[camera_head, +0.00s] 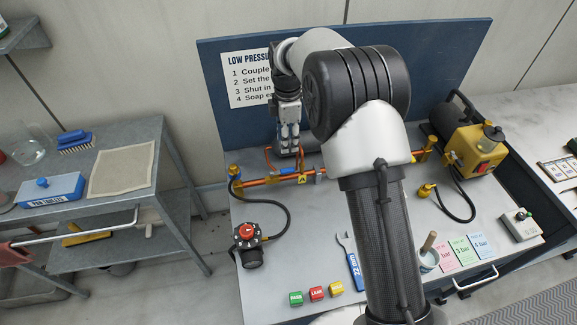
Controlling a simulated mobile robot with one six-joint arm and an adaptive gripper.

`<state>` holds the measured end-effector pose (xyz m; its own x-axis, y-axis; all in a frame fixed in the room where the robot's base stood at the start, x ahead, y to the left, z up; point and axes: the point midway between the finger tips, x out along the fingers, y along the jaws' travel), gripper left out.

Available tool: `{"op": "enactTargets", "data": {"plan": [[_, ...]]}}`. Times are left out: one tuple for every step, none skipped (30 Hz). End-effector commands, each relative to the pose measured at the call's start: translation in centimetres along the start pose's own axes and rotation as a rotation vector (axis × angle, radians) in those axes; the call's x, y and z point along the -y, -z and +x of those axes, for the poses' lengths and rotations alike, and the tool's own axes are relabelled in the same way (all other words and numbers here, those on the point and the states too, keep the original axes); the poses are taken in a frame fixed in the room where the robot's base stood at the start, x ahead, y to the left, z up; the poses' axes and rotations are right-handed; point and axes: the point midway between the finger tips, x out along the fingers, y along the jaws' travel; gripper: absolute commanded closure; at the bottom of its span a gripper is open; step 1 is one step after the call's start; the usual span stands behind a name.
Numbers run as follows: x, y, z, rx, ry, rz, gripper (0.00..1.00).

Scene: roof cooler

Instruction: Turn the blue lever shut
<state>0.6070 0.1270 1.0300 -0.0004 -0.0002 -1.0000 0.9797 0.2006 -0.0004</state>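A copper pipe (270,181) with brass fittings runs across the grey bench in front of the blue back panel. My gripper (289,153) points down just behind the pipe, left of that part. Its fingers are small and partly dark, so I cannot tell whether they are open or hold anything. My arm hides the middle of the pipe.
A black hose joins the pipe's left end to a red-topped device (249,245). A wrench (352,262), coloured tags (315,293) and a cup (428,260) lie in front. A yellow pump unit (476,150) stands right. A side table (150,180) stands left.

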Motion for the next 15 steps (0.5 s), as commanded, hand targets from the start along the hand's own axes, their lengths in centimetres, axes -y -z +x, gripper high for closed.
{"op": "enactTargets", "data": {"plan": [[0.1,0.0,1.6,0.000,0.004,0.001,0.65],[0.1,0.0,2.2,0.000,0.003,0.001,0.65],[0.1,0.0,3.1,0.000,0.004,0.001,0.65],[0.1,0.0,3.8,0.000,0.004,0.001,0.65],[0.1,0.0,4.4,0.000,0.003,0.001,0.65],[0.1,0.0,5.3,0.000,0.003,0.001,0.65],[0.1,0.0,6.0,0.000,0.003,0.001,0.65],[0.1,0.0,6.6,0.000,0.003,0.001,0.65],[0.1,0.0,7.4,0.000,0.003,0.001,0.65],[0.1,0.0,8.0,0.000,0.002,0.002,0.65],[0.1,0.0,8.6,0.000,0.002,0.002,0.65],[0.1,0.0,9.3,0.000,0.003,0.002,0.65],[0.1,0.0,9.8,0.000,0.003,0.002,0.65],[0.1,0.0,10.2,0.000,0.002,0.002,0.65],[0.1,0.0,10.7,0.000,0.001,0.002,0.65]]}}
